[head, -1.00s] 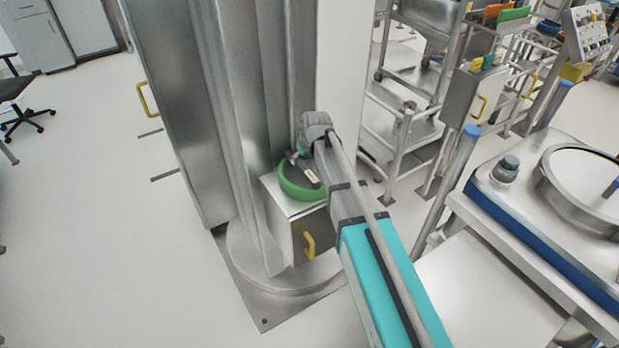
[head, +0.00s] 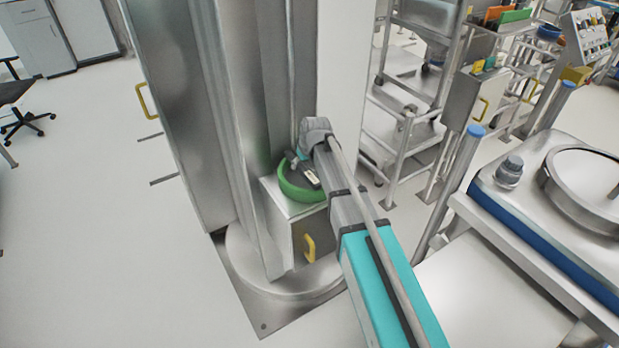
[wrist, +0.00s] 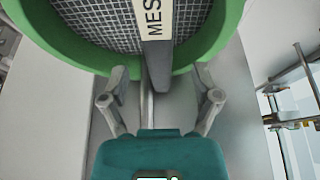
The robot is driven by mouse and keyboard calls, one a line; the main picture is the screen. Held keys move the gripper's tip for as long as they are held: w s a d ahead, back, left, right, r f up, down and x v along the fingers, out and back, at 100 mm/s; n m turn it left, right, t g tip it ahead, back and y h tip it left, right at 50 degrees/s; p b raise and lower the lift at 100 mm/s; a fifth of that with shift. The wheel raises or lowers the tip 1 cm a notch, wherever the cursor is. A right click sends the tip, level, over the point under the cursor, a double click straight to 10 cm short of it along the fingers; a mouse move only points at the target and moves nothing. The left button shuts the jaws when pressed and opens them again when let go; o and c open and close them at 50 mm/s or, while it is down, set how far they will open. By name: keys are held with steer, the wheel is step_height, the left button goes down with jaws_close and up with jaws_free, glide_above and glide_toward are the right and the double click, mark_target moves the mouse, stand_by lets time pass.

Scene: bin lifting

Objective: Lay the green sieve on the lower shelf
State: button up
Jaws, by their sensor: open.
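The green sieve (head: 300,192) rests on top of a small metal cabinet beside the tall steel column, in the head view. In the wrist view the sieve (wrist: 85,58) fills the top, with its grey mesh and a dark handle carrying a white "MES" label. My gripper (wrist: 160,96) is open, its two fingers spread either side of the end of the handle, which lies between them without visible contact. In the head view my arm partly hides the sieve and my gripper. I cannot make out which surface is the lower shelf.
The cabinet (head: 318,240) has a yellow handle and stands on the column's round base. A steel shelf trolley (head: 405,125) stands behind to the right. A machine with a round lid (head: 585,185) is at the right.

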mark_target(302, 166)
steer(key=shift+b+x, duration=1.25)
steer(key=shift+x, duration=0.4)
steer(key=shift+d+f, duration=0.15)
steer(key=shift+f, duration=0.1)
jaws_close()
stand_by(0.4)
